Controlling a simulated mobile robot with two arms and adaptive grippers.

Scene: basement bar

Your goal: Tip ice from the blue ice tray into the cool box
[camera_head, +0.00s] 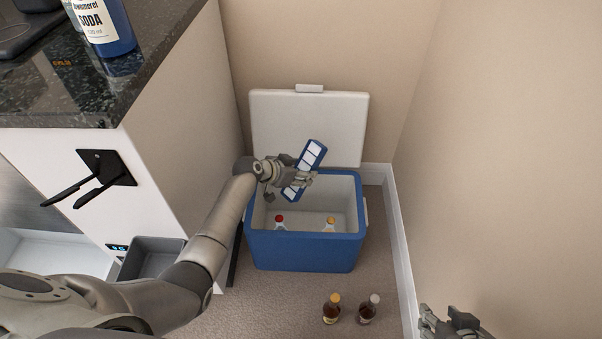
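The blue ice tray (313,153) is tilted steeply above the cool box, its pale cells facing me; I cannot tell whether these cells hold ice. My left gripper (299,178) is shut on the tray near its middle and partly hides it. The cool box (305,252) is blue with a white inside and stands on the carpet, its white lid (308,120) open against the back wall. A red-capped bottle (279,221) and an orange-capped bottle (330,224) are inside. My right gripper (449,322) is at the bottom right, apart from everything, with its fingers apart and empty.
Two small brown bottles, one yellow-capped (332,309) and one pale-capped (368,309), stand on the carpet before the box. A dark counter (150,50) with a soda bottle (103,25) is at left. A black wall hook (105,168) juts out below it. A wall closes the right side.

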